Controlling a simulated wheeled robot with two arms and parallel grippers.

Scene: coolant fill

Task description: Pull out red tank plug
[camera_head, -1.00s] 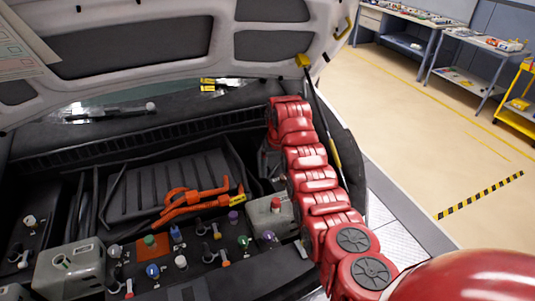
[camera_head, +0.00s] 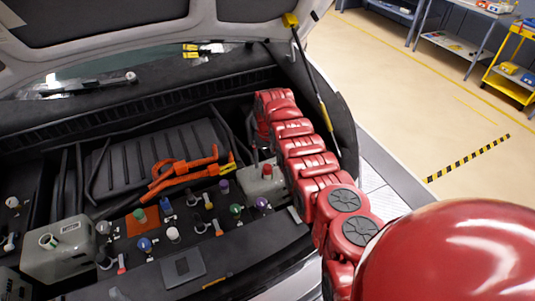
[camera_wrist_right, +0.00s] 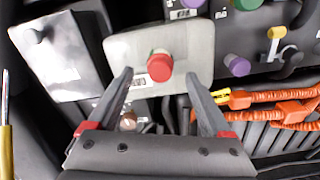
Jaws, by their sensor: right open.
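The red tank plug (camera_head: 266,171) sits upright on the light grey tank (camera_head: 275,187) at the right of the engine bay. In the right wrist view the red plug (camera_wrist_right: 159,67) is near the centre, with a little green showing at its far edge, on the grey tank (camera_wrist_right: 121,48). My right gripper (camera_wrist_right: 160,79) is open and empty. Its two dark fingers point at the tank, one on each side of the plug, with gaps between. I cannot tell how far above the plug they are. In the head view its fingers are hard to make out. My left gripper is out of view.
Orange cables (camera_head: 190,174) lie left of the tank. Several coloured caps and connectors stand in front, among them a purple cap (camera_head: 224,186). Another grey tank (camera_head: 58,253) is at the left. The open hood (camera_head: 120,22) hangs above, with a dark prop (camera_head: 311,75) at right.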

